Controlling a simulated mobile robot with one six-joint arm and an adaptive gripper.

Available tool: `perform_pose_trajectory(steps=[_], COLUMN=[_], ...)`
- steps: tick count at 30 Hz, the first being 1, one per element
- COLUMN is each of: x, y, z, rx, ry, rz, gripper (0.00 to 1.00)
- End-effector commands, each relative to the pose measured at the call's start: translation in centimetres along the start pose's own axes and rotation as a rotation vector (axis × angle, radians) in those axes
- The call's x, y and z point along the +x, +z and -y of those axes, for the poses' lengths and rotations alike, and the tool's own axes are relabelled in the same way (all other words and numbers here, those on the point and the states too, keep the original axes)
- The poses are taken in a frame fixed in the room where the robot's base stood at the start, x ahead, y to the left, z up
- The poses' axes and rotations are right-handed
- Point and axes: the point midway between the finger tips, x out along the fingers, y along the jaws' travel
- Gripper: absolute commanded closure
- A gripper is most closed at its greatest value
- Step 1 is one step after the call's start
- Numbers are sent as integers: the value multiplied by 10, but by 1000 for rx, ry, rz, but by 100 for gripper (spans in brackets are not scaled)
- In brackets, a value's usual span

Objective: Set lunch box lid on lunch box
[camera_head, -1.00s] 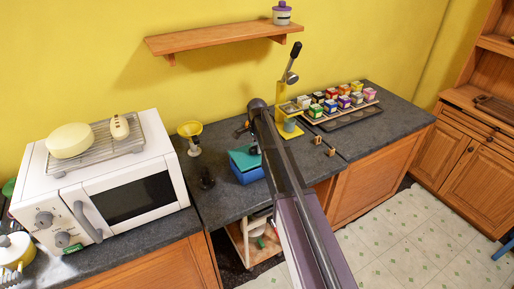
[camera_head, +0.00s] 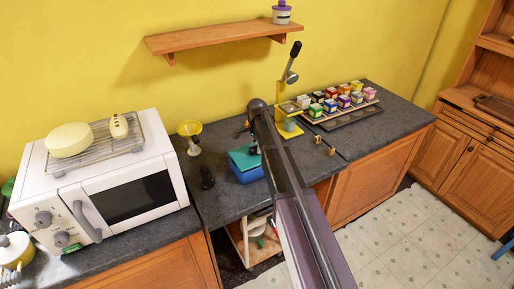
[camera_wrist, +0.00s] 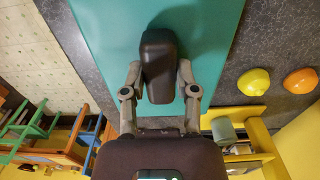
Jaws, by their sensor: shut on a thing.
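The blue lunch box (camera_head: 250,176) stands on the dark counter, right of the microwave. The teal lid (camera_head: 240,159) shows directly above it, roughly level; whether it touches the rim all round I cannot tell. In the wrist view the lid (camera_wrist: 105,25) fills the upper middle and hides the box. My gripper (camera_head: 253,147) is at the lid, partly hidden by my arm. In the wrist view my gripper (camera_wrist: 160,85) has its fingers closed on either side of a dark block-shaped handle on the lid.
The white microwave (camera_head: 120,195) stands left. A yellow funnel-like item (camera_head: 191,135) and a small black object (camera_head: 207,177) stand between it and the box. A yellow press (camera_head: 287,122) and a tray of small colored boxes (camera_head: 340,104) are to the right. A wooden shelf (camera_head: 215,40) hangs above.

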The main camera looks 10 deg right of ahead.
Motion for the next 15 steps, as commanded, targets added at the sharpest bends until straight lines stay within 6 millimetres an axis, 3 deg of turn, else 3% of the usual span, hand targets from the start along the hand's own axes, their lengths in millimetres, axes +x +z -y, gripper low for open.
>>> perform_pose_trajectory(steps=[15], x=[5], y=[0], z=[0], rx=[0], ry=[0], rz=[0], gripper=[100])
